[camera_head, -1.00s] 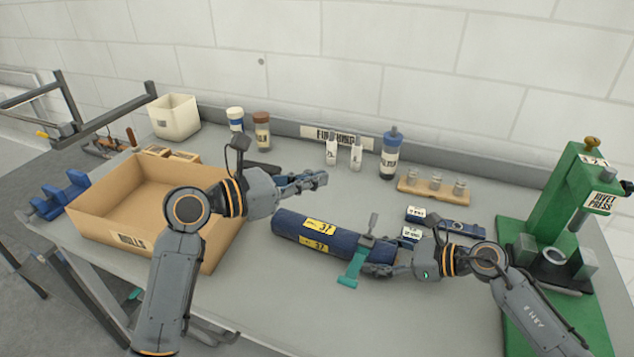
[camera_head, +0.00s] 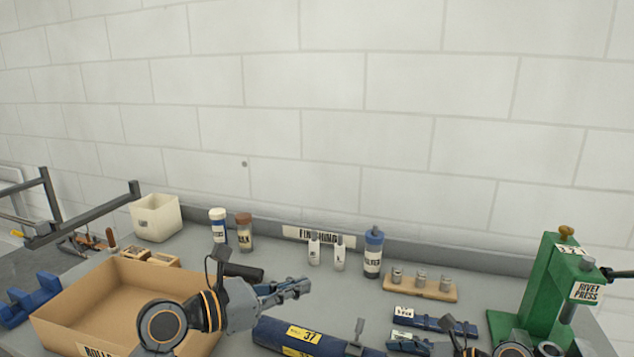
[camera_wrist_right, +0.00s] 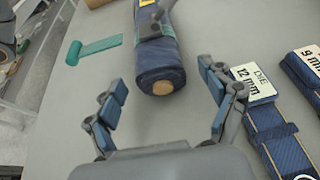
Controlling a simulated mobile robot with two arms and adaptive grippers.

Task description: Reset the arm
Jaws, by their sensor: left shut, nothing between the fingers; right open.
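The cardboard box (camera_head: 62,297) is left; the green rivet press (camera_head: 540,285) is right. Blue die pouches (camera_head: 433,322) lie beside the right gripper. Bottles (camera_head: 373,256) and a wooden holder (camera_head: 432,292) stand behind. A teal strip (camera_wrist_right: 95,49) lies near the roll.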

